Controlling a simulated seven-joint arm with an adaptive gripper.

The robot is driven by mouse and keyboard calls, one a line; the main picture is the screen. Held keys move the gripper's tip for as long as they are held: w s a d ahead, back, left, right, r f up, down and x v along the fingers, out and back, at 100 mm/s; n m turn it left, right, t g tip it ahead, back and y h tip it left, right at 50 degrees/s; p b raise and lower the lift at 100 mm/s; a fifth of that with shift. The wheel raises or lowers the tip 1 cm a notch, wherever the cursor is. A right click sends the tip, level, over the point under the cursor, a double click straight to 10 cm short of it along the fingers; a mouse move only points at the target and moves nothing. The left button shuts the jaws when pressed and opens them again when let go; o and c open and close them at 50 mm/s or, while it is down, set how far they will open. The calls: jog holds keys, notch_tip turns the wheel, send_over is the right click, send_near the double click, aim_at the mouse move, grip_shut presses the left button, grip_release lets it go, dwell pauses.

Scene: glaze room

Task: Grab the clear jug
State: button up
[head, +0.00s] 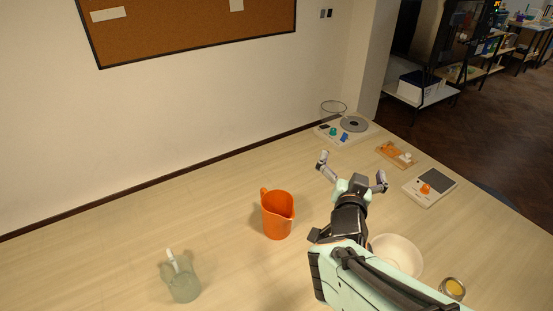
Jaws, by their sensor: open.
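The clear jug (183,284) stands on the table at the lower left of the head view. It is see-through with a greenish tint, and a white piece, perhaps its handle, shows at its upper rim. My gripper (351,169) is right of the middle, well to the right of the jug and apart from it. Its two fingers are spread wide with nothing visible between them. An orange jug (277,217) stands upright on the table between the clear jug and my gripper.
A cream bowl (408,250) is partly hidden behind my arm, with a small yellow-filled container (453,289) beside it. A scale (430,187), a wooden tray (396,155) and a white device (343,134) stand farther back. The table (110,240) is clear around the clear jug.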

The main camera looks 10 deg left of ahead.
jog(key=a+f+n+y, duration=0.3)
jog(key=a+f+y, duration=0.1)
jog(key=a, duration=0.5)
jog(key=n+g+y, duration=0.4)
jog(key=n+y, duration=0.2)
jog(key=n, duration=0.1)
send_over(182, 284)
jog(key=w+d, duration=0.6)
jog(key=w, duration=0.1)
notch_tip(182, 284, down, 14)
jog(key=s+a+f+g, duration=0.1)
jog(key=s+f, duration=0.1)
jog(key=f, duration=0.1)
jog(key=s+a+f+n+g, duration=0.1)
jog(key=s+f, duration=0.2)
jog(key=s+a+f+g, duration=0.1)
jog(key=s+f, duration=0.2)
jog(key=shift+s+a+n+g+y, duration=0.1)
jog(key=shift+a+n+g+y, duration=0.2)
jog(key=shift+a+g, duration=0.1)
jog(key=shift+s+a, duration=0.1)
jog(key=shift+a, duration=0.15)
jog(key=shift+x, duration=3.3)
jog(key=c, duration=1.2)
